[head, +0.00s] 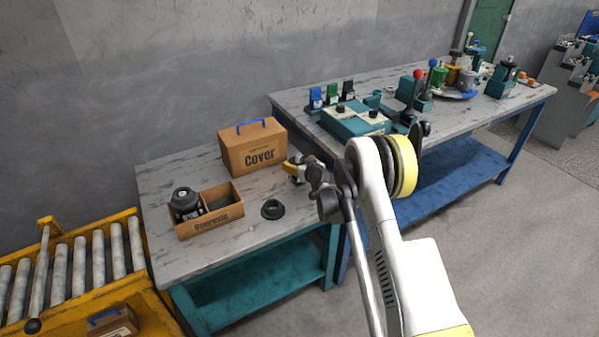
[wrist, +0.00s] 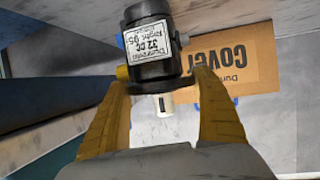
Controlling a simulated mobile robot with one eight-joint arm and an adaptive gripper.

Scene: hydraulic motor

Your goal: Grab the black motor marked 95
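A black motor (wrist: 153,44) with a white label reading "32 cc" and "Right 95" shows upside down in the wrist view. A pale shaft sticks out of it towards my palm. My gripper (wrist: 160,73) has one yellow finger on each side of the motor, and both appear to touch it. In the head view my gripper (head: 293,168) is just right of the Cover box; the motor there is hard to make out. Another black motor (head: 185,201) stands in the left part of an open cardboard box (head: 212,225) on the grey table.
The cardboard Cover box (head: 253,150) stands close to my gripper, and also fills the wrist view's right (wrist: 240,75). A black ring (head: 272,209) lies on the grey-topped table (head: 165,251). A workbench with teal fixtures (head: 352,119) is at right, a roller conveyor (head: 78,265) at left.

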